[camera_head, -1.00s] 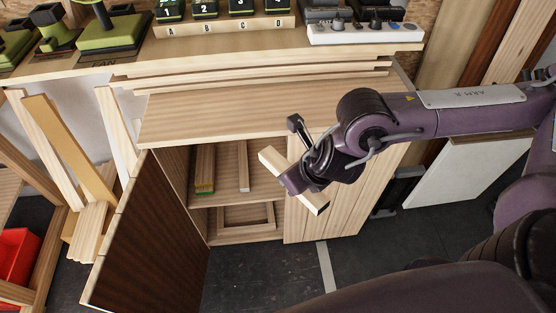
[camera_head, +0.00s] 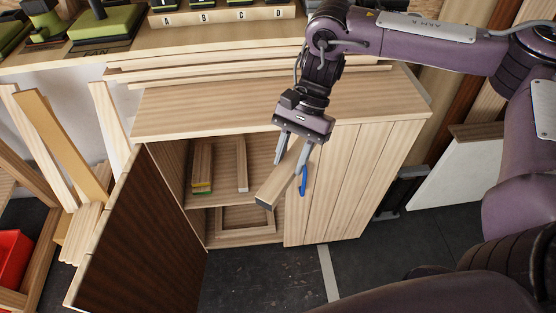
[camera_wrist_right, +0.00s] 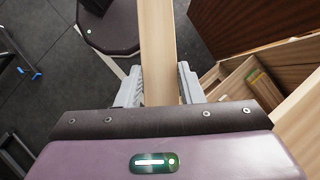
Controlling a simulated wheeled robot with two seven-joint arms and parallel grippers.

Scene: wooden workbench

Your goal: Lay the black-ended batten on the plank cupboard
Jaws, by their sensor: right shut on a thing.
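My right gripper (camera_head: 291,163) points down in front of the plank cupboard (camera_head: 355,180). It is shut on the black-ended batten (camera_head: 279,182), a pale bar with a dark end face at its lower left. The batten slants in the air before the cupboard's opening, below the front edge of its top. In the right wrist view the batten (camera_wrist_right: 157,45) runs between the two fingers (camera_wrist_right: 160,88) and away from them. The cupboard's top (camera_head: 240,103) is a broad bare board. My left gripper is not in view.
The cupboard's left door (camera_head: 145,235) stands open, dark on its inner face. Wood pieces (camera_head: 202,168) lie on the inner shelf. Long strips (camera_head: 240,70) lie behind the cupboard's top, below a shelf with labelled tools. Leaning boards (camera_head: 60,140) stand at the left.

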